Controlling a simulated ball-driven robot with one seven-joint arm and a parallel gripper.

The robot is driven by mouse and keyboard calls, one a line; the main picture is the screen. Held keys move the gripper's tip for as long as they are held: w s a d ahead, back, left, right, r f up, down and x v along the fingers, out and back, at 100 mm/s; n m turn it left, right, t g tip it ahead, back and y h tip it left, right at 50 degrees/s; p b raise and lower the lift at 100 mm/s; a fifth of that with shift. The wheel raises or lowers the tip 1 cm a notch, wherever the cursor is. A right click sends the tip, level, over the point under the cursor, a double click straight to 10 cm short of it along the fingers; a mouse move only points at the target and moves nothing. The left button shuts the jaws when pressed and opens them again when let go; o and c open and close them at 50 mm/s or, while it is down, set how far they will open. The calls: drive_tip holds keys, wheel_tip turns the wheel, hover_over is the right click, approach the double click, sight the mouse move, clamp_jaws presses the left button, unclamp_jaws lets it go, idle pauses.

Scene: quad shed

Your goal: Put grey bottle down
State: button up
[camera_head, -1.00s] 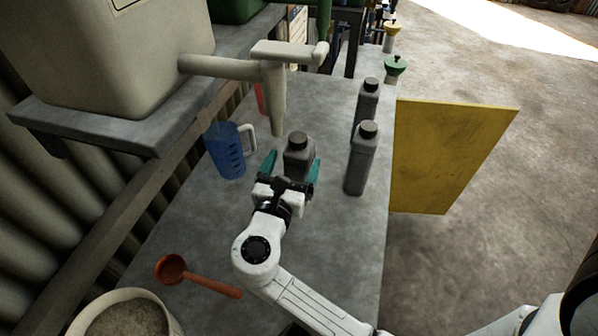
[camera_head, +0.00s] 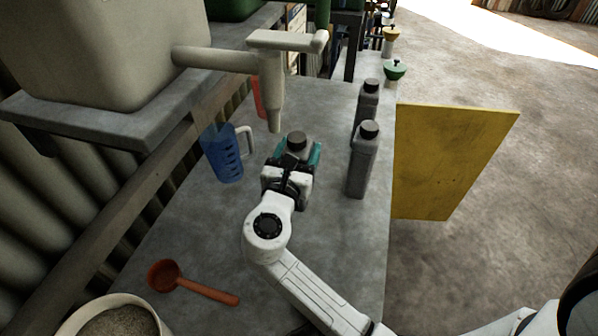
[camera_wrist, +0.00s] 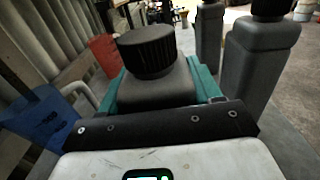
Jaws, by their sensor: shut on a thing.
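The grey bottle with a black cap (camera_head: 297,141) is between the teal fingers of my gripper (camera_head: 297,153), on the grey bench top (camera_head: 215,255). My gripper is shut on it. In the wrist view the bottle's black cap (camera_wrist: 147,50) and grey shoulder (camera_wrist: 155,88) fill the middle, with teal finger parts on both sides. The bottle is upright. Its lower part is hidden by my gripper, so I cannot tell whether its base touches the bench.
Two more grey bottles (camera_head: 362,160) (camera_head: 367,102) stand to the right near the bench edge. A blue jug (camera_head: 222,155) stands left, with a red container (camera_head: 259,97) behind. A tank spout (camera_head: 274,90) hangs just behind the bottle. An orange ladle (camera_head: 195,288) and a bucket (camera_head: 75,318) are in front.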

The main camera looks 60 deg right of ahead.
clamp_jaws()
idle(0.3)
drive_tip(key=shift+r, duration=0.1)
